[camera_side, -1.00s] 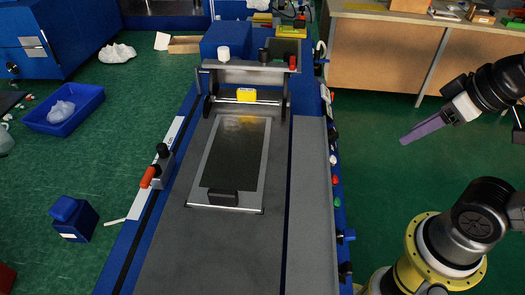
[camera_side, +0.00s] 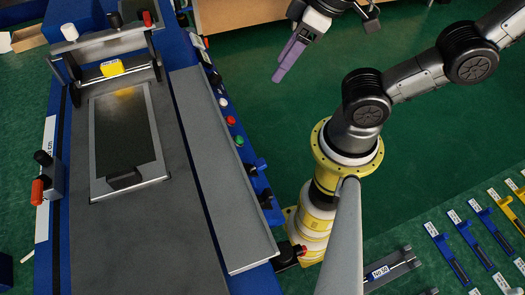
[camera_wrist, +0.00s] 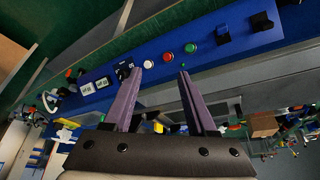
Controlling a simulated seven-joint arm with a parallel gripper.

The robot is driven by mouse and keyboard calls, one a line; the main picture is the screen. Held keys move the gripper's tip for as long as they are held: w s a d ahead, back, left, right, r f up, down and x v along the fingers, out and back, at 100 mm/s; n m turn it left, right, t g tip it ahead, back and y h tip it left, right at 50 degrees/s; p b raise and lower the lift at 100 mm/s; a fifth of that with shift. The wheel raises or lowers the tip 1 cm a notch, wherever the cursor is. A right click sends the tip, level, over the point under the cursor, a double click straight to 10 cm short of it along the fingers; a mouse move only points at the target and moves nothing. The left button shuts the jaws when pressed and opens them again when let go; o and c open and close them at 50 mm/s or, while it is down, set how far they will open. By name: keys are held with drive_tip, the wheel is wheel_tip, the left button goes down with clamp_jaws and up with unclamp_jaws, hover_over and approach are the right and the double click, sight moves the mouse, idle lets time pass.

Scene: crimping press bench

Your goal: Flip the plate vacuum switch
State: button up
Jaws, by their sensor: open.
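A blue control panel (camera_side: 250,178) runs along the right side of the press. In the wrist view this panel (camera_wrist: 205,52) carries white, red and green buttons, two black knobs (camera_wrist: 223,35) to their right, and a small black-and-white switch (camera_wrist: 124,68) to their left. I cannot read which one is the plate vacuum switch. My gripper (camera_side: 280,75) has purple fingers and hangs to the right of the panel, apart from it. In the wrist view the gripper (camera_wrist: 159,74) is open and empty, with its fingertips appearing below the white and green buttons.
The press bed (camera_side: 150,240) carries a framed dark plate (camera_side: 125,130). A red-handled lever (camera_side: 38,190) stands at its left. Green floor (camera_side: 275,125) lies open between the panel and my arm. A wooden bench (camera_side: 240,12) stands at the back.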

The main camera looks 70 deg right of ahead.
sight(262, 162)
drive_tip(key=s+a+f+n+g+y, duration=0.1)
drive_tip(key=s+a+n+g+y, duration=0.1)
drive_tip(key=s+a+n, duration=0.45)
drive_tip(key=x, duration=0.5)
drive_tip(key=w+a+x, duration=0.1)
drive_tip(key=x, duration=0.8)
drive_tip(key=shift+w+a, duration=0.35)
drive_tip(key=shift+w, duration=0.05)
drive_tip(key=shift+r, duration=0.1)
clamp_jaws()
